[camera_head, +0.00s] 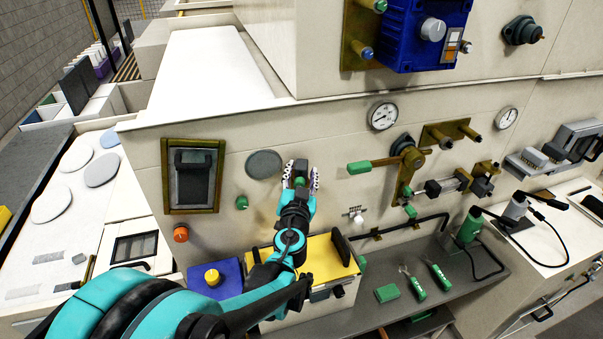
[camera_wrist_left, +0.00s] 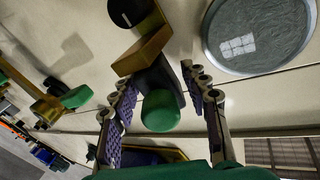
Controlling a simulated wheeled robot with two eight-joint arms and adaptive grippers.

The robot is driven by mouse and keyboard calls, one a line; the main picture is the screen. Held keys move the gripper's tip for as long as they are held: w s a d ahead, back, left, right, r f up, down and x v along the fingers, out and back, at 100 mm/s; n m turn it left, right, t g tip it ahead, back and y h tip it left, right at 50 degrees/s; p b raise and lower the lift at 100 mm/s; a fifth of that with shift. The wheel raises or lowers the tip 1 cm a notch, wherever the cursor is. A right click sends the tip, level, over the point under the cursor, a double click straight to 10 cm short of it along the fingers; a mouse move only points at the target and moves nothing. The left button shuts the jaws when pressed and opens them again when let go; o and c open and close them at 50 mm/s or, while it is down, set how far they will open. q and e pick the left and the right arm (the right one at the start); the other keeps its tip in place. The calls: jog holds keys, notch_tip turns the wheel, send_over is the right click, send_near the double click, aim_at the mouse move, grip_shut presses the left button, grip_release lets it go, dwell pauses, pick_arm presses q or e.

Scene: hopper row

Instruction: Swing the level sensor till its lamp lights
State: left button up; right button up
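What I take to be the level sensor (camera_head: 300,166) is a dark arm with a green end, fixed to the wall near a round grey disc (camera_head: 264,164). In the left wrist view its green end (camera_wrist_left: 161,112) and dark arm meet a brass bracket (camera_wrist_left: 143,50) with a black round part. My left gripper (camera_head: 299,182) is at the sensor, its fingers (camera_wrist_left: 162,76) on either side of the green end with gaps showing. It is open, and I see no clear contact. I cannot pick out a lit lamp. My right gripper is not in view.
A framed dark switch (camera_head: 193,176), an orange knob (camera_head: 180,234) and a green knob (camera_head: 242,202) are on the wall to the left. A brass valve with a green handle (camera_head: 359,168) is to the right. A yellow-topped box (camera_head: 316,262) stands below on the bench.

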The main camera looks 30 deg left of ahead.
pick_arm(q)
jog(key=v, duration=1.2)
dwell(0.5)
